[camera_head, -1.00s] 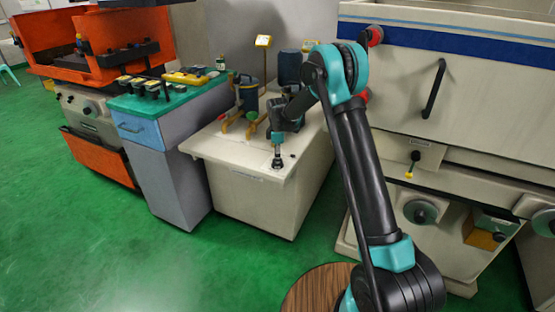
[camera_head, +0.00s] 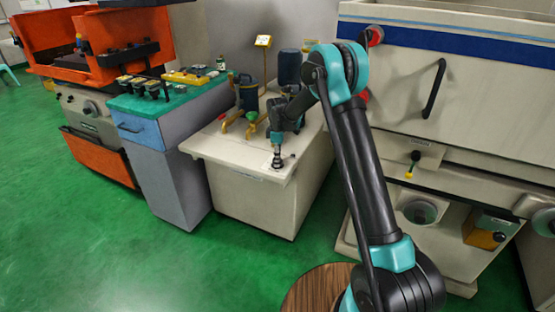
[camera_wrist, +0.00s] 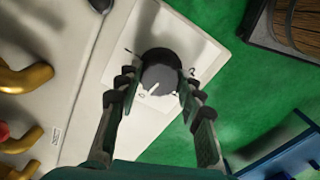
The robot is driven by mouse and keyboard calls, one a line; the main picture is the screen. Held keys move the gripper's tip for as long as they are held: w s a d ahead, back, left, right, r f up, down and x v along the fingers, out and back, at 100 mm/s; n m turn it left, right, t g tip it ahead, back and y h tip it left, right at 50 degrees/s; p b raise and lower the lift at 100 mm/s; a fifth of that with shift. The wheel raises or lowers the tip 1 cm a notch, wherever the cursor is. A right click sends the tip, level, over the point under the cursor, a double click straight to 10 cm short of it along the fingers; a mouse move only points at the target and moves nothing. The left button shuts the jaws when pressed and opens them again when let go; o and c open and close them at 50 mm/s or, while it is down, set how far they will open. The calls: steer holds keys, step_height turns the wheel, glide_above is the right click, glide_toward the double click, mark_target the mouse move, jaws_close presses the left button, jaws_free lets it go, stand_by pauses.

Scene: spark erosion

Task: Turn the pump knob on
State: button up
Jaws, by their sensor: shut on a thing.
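The pump knob (camera_wrist: 161,72) is a round black dial on a pale plate (camera_wrist: 135,118) with small printed marks around it. A short white pointer line shows on its edge nearest my gripper, close to a mark that looks like a 0. My gripper (camera_wrist: 158,84) has one finger on each side of the knob and is shut on it. In the head view the knob (camera_head: 277,163) sits near the front corner of the cream pump cabinet (camera_head: 245,200), with my gripper (camera_head: 277,150) reaching down over it.
Brass-coloured pipes (camera_wrist: 25,78) lie left of the knob in the wrist view. Pump bodies (camera_head: 248,95) stand behind it on the cabinet top. A blue-grey cabinet (camera_head: 170,160) stands to the left and a large cream machine (camera_head: 460,80) to the right. Green floor is open in front.

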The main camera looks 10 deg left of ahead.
steer(key=m, duration=1.2)
steer(key=shift+m, duration=2.2)
steer(key=o, duration=1.2)
steer(key=shift+c, duration=0.2)
steer(key=shift+r, duration=0.1)
step_height(320, 180, up, 12)
steer(key=shift+s, duration=0.1)
